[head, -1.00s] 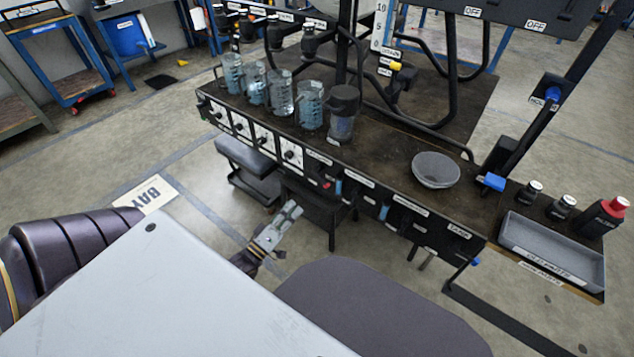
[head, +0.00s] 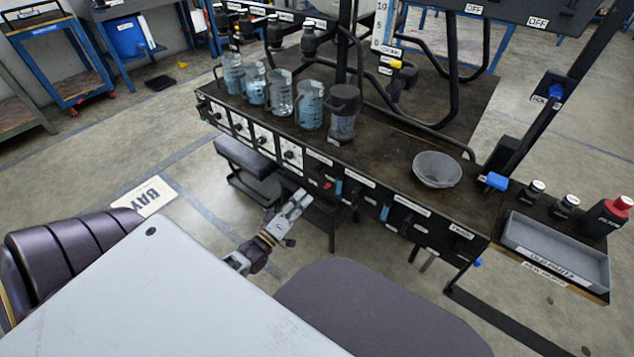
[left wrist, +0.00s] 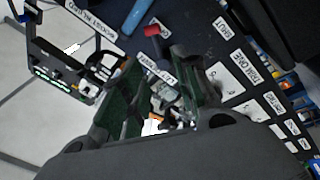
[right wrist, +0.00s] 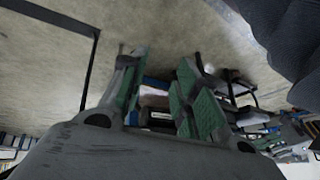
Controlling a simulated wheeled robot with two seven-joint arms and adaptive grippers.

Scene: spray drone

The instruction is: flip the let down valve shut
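A row of small valves with labels runs along the front panel (head: 395,212) of the dark bench. A red handle (head: 327,184) and a blue handle (head: 339,187) sit left of its middle. In the left wrist view the red handle (left wrist: 152,31) is just beyond my fingers, near a blue one (left wrist: 138,14). My left gripper (head: 300,200) is open and empty, low in front of the panel, left of the red handle. My right gripper (right wrist: 158,85) is open and empty over the floor.
Several measuring cups (head: 281,92) stand along the bench's left part. A grey bowl (head: 437,169) sits near its right end, and a grey tray (head: 555,252) lies beyond. A dark seat (head: 380,310) is in front. A frame (left wrist: 75,55) is close on the left gripper's left side.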

